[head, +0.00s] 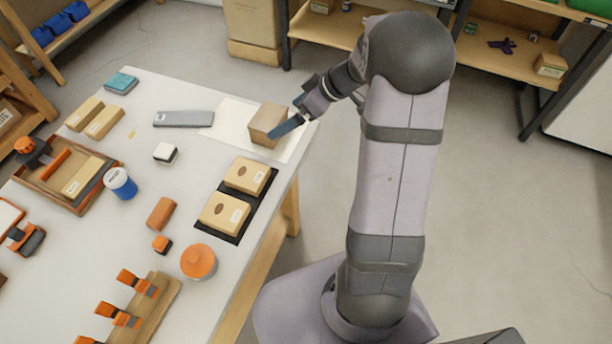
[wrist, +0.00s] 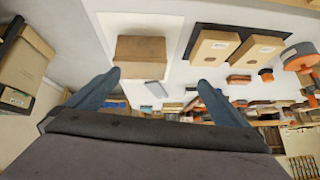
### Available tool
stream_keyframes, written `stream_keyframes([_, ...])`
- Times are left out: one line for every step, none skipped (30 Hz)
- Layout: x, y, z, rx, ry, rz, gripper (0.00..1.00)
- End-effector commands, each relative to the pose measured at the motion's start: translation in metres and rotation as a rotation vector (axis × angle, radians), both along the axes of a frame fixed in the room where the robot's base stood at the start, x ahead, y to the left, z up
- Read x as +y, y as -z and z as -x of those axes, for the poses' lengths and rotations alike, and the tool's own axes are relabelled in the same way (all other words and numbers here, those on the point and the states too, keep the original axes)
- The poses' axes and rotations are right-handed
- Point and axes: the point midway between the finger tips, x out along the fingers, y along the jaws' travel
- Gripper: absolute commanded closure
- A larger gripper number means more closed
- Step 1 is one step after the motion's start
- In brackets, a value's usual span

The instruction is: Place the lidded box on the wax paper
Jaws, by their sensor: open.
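The lidded box (head: 268,120), plain brown cardboard, stands on the pale wax paper (head: 230,118) at the far right corner of the table. It appears to rest on the sheet, toward its right half. My gripper (head: 288,127) is beside the box on its right, with one blue finger in front of the box's lower side. In the wrist view the box (wrist: 141,50) lies just beyond the open fingers (wrist: 159,77), nearer the left one, and the wax paper (wrist: 174,30) shows around it. The far finger is hidden in the head view.
Two tan boxes (head: 247,175) sit on a black mat (head: 225,237) nearer on the table. A grey flat bar (head: 183,118) lies left of the paper, and a white-topped block (head: 165,153) is close by. An orange-lidded tub (head: 198,262) stands near the right edge.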

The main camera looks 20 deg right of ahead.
Motion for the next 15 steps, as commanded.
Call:
stream_keyframes([0.012, 0.0, 0.012, 0.049, 0.008, 0.0, 0.0])
stream_keyframes([0.018, 0.001, 0.02, 0.085, 0.018, 0.001, 0.0])
stream_keyframes([0.026, 0.003, 0.032, 0.138, 0.036, 0.005, 0.0])
stream_keyframes([0.032, 0.004, 0.042, 0.178, 0.05, 0.011, 0.0])
stream_keyframes([0.038, 0.005, 0.053, 0.219, 0.068, 0.018, 0.0])
stream_keyframes([0.045, 0.006, 0.068, 0.275, 0.093, 0.031, 0.0])
stream_keyframes([0.05, 0.008, 0.079, 0.316, 0.115, 0.042, 0.0])
stream_keyframes([0.054, 0.009, 0.09, 0.355, 0.14, 0.055, 0.0])
stream_keyframes([0.058, 0.011, 0.105, 0.402, 0.172, 0.076, 0.0])
stream_keyframes([0.062, 0.012, 0.117, 0.436, 0.198, 0.093, 0.0])
stream_keyframes([0.064, 0.013, 0.128, 0.467, 0.227, 0.109, 0.0])
stream_keyframes([0.066, 0.014, 0.142, 0.503, 0.264, 0.135, 0.0])
stream_keyframes([0.067, 0.015, 0.152, 0.528, 0.294, 0.155, 0.0])
stream_keyframes([0.067, 0.016, 0.162, 0.55, 0.325, 0.174, 0.0])
stream_keyframes([0.068, 0.018, 0.175, 0.574, 0.364, 0.2, 0.0])
